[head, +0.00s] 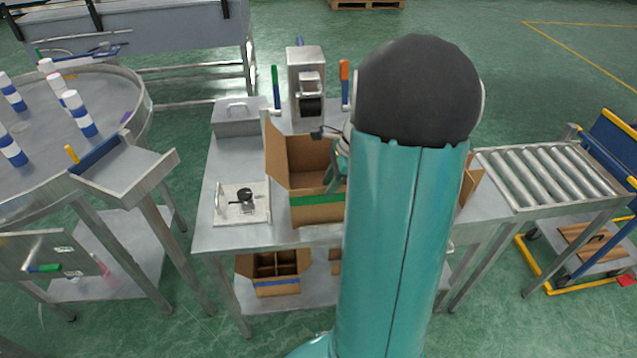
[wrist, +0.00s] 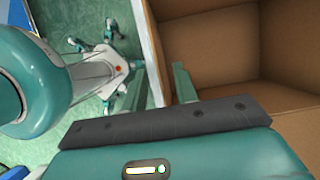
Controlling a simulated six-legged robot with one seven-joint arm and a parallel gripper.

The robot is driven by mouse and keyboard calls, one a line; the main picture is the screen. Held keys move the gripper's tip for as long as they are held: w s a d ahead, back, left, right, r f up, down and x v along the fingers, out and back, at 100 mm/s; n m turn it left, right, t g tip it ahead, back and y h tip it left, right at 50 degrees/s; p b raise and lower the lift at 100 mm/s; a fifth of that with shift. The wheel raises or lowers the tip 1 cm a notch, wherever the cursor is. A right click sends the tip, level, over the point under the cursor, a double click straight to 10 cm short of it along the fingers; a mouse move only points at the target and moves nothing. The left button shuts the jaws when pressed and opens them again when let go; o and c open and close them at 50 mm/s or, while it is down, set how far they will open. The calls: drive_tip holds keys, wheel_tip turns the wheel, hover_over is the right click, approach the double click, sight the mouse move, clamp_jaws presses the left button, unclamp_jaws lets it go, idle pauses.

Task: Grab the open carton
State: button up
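The open carton (head: 300,160) is a brown box with a green band, standing on the metal table with its top open. In the wrist view its inside (wrist: 215,50) fills the right half, and one wall edge (wrist: 152,50) runs up between my fingers. My gripper (wrist: 158,70) is at that wall, one finger outside and one inside the carton. The fingers are apart, with a gap beside the wall. In the head view my gripper (head: 338,172) is at the carton's right side, partly hidden by my arm.
A white plate with a black part (head: 244,197) lies left of the carton. A crimping machine (head: 306,85) and a grey box (head: 238,115) stand behind. A divided carton (head: 273,275) is on the lower shelf.

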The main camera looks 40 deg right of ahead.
drive_tip(key=shift+x, duration=2)
drive_tip(key=shift+f, duration=0.2)
clamp_jaws()
idle(0.3)
